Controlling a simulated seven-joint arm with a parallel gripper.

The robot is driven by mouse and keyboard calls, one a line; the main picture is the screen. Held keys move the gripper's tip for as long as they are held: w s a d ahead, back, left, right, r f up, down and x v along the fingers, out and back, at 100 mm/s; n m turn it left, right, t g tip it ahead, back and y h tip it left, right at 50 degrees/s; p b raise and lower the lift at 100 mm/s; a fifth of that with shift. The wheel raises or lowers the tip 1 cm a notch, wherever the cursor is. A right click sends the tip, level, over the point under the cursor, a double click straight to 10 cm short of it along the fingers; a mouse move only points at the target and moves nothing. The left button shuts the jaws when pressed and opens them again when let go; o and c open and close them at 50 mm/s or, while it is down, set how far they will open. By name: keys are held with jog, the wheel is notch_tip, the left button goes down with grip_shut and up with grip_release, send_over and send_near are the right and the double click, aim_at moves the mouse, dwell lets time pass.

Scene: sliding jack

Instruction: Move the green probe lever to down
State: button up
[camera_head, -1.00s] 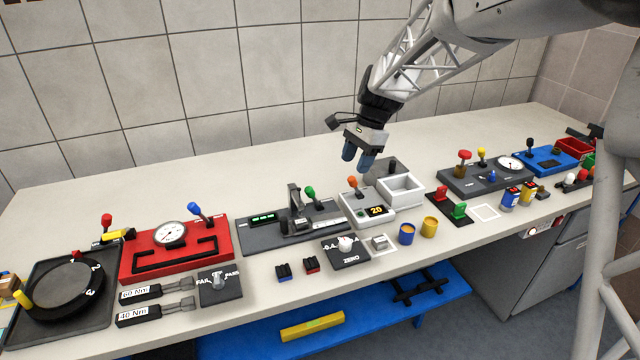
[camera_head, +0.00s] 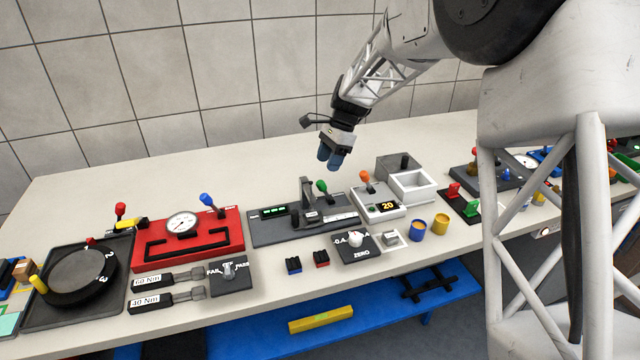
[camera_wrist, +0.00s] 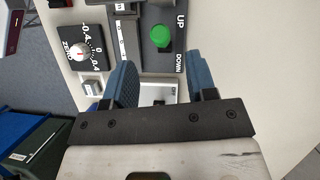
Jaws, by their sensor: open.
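The green probe lever (camera_head: 321,186) stands on the dark grey gauge base (camera_head: 270,232), beside a black upright post. In the wrist view its round green knob (camera_wrist: 160,36) lies beyond my fingertips, between the printed words UP and DOWN. The lever's shaft is mostly hidden under the knob in that view. My gripper (camera_head: 331,157) is open and empty, with two blue fingers. It hangs above the bench, just above and slightly right of the green knob in the head view. In the wrist view the fingers (camera_wrist: 163,84) are spread apart and do not touch the lever.
An orange lever (camera_head: 364,176) on a white box with a 20 display stands right of the green lever. The ZERO dial (camera_head: 355,240) lies in front. The bench behind is clear.

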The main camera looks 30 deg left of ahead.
aim_at(320, 181)
jog(key=shift+f, duration=0.1)
jog(key=shift+x, duration=3.8)
jog(key=shift+c, duration=0.2)
grip_shut()
